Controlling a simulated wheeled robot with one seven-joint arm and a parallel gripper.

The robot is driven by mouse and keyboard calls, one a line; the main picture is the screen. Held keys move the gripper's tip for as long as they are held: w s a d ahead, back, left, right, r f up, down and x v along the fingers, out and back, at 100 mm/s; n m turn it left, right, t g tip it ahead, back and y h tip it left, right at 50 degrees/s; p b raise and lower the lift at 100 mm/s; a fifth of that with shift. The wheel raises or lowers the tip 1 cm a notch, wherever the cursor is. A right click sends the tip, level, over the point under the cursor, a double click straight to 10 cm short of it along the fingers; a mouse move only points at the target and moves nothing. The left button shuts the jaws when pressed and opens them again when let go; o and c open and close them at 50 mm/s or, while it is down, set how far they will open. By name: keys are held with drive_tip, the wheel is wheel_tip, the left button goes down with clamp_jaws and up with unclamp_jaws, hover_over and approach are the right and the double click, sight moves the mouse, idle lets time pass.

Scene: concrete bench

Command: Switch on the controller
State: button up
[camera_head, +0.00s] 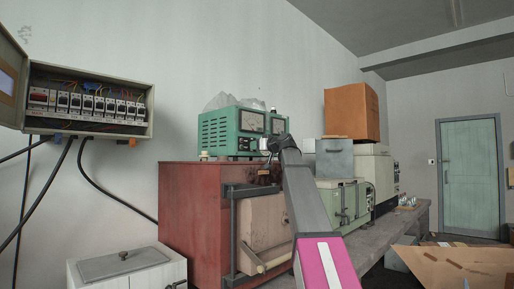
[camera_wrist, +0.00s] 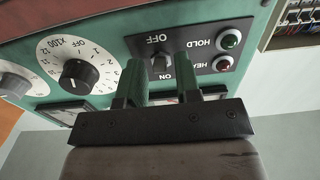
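The controller (camera_head: 229,132) is a green box with meters on its front, standing on top of the red furnace. In the wrist view its green panel (camera_wrist: 108,38) appears upside down, with a black plate marked OFF and ON. A small dark switch (camera_wrist: 157,60) sits on that plate between the two words. My gripper (camera_wrist: 159,66) is open, with its two green-grey fingers apart on either side of the switch. Whether they touch the panel cannot be told. In the head view my gripper (camera_head: 269,146) is at the controller's lower right front, and its fingers are hard to make out.
The wrist view shows a dial (camera_wrist: 75,72) left of the fingers, and HOLD (camera_wrist: 230,41) and HEAT (camera_wrist: 222,64) lamps to the right. The red furnace (camera_head: 190,215) is below the controller. An open breaker box (camera_head: 88,130) hangs on the left wall. Grey-green equipment (camera_head: 341,200) stands to the right.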

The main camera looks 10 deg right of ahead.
clamp_jaws()
drive_tip(key=shift+r, duration=0.1)
drive_tip(key=shift+w+r+g+h, duration=0.1)
drive_tip(key=shift+r+g+h, duration=0.2)
drive_tip(key=shift+g+h, duration=0.3)
drive_tip(key=shift+r+g+h, duration=0.3)
drive_tip(key=shift+g+h, duration=0.1)
drive_tip(key=shift+g, duration=0.3)
drive_tip(key=shift+a+r+g+h, duration=0.1)
drive_tip(key=shift+r+g+h, duration=0.15)
drive_tip(key=shift+g+h, duration=0.35)
drive_tip(key=shift+r+g+h, duration=0.2)
drive_tip(key=shift+g+h, duration=0.1)
drive_tip(key=shift+g, duration=0.5)
